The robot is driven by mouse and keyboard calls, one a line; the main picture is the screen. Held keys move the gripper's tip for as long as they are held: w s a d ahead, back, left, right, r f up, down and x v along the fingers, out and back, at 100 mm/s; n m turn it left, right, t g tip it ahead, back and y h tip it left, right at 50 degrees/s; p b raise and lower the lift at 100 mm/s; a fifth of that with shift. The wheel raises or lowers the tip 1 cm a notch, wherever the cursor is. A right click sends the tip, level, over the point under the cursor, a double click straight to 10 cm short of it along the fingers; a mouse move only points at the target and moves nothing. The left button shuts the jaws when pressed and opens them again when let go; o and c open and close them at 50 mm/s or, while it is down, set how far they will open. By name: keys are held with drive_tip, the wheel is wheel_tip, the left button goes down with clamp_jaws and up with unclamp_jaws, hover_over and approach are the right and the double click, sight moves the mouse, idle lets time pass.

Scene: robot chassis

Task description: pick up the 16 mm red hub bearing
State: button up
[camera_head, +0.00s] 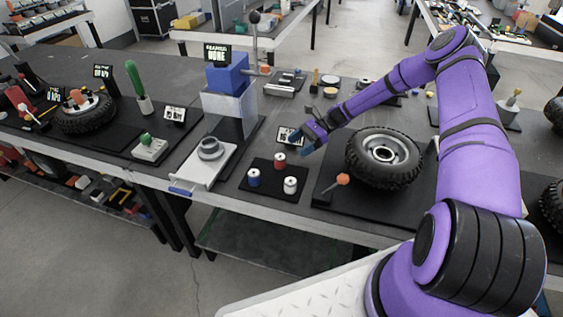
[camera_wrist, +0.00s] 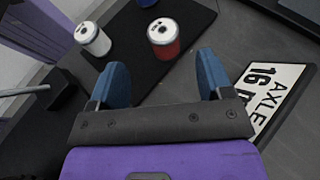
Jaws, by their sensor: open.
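The red hub bearing (camera_head: 280,160) is a small red cylinder with a white top, standing at the back of a black mat (camera_head: 262,168). In the wrist view the red bearing (camera_wrist: 163,38) stands upright on the mat, ahead of and between my fingers, apart from them. My gripper (camera_head: 301,143) is open and empty, just above and to the right of the red bearing. Its blue fingertips (camera_wrist: 163,75) show in the wrist view. A white bearing (camera_head: 290,185) and a blue bearing (camera_head: 254,177) stand on the same mat. The white bearing (camera_wrist: 93,38) also shows in the wrist view.
An "AXLE 16" sign (camera_wrist: 270,92) lies close to my right finger in the wrist view. A wheel with a tyre (camera_head: 384,157) is right of the mat. A press with a blue head (camera_head: 228,80) stands to the left, with a grey ring (camera_head: 210,149) before it.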

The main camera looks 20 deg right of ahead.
sight(284, 155)
drive_tip(key=shift+x, duration=3.3)
drive_tip(key=shift+w+f, duration=0.1)
drive_tip(key=shift+w, duration=0.15)
drive_tip(key=shift+c, duration=0.5)
drive_tip(key=c, duration=0.9)
